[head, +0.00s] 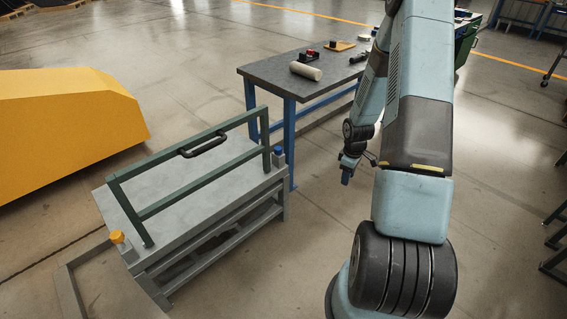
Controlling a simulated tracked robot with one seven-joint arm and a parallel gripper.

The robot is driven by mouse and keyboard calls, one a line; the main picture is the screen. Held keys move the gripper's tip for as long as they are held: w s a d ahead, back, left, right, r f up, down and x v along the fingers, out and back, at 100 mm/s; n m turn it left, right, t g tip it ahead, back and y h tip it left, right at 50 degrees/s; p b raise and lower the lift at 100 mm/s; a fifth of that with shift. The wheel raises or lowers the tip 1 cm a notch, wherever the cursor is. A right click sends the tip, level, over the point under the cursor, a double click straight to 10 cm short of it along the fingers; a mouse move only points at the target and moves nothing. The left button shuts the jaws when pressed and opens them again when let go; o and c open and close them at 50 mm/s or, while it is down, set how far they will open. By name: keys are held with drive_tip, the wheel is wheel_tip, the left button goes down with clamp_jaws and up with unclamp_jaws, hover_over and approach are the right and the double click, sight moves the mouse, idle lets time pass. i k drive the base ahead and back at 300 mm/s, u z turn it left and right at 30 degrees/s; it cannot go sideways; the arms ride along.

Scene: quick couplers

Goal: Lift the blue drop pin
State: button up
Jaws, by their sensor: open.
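The blue drop pin (279,151) shows as a small blue cap on a grey post at the far right corner of the grey stand (165,210). It stands upright, next to the right end of a green frame (205,181) with a black handle. The pin's lower part is hidden in the post. My gripper (346,178) hangs to the right of the pin, apart from it, pointing down. It is open and its fingers are small in this view, with nothing seen between them.
A yellow-orange knob (117,237) sits at the stand's near left corner. A blue-legged workbench (290,82) with a pale roll (305,71) and small parts stands behind. A large yellow block (65,125) is at the left. Floor between the stand and my arm is clear.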

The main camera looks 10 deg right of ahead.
sight(278, 150)
drive_tip(key=u, duration=0.05)
drive_tip(key=k, duration=0.6)
drive_tip(key=u, duration=0.2)
drive_tip(key=i, duration=1.85)
drive_tip(key=u, duration=0.1)
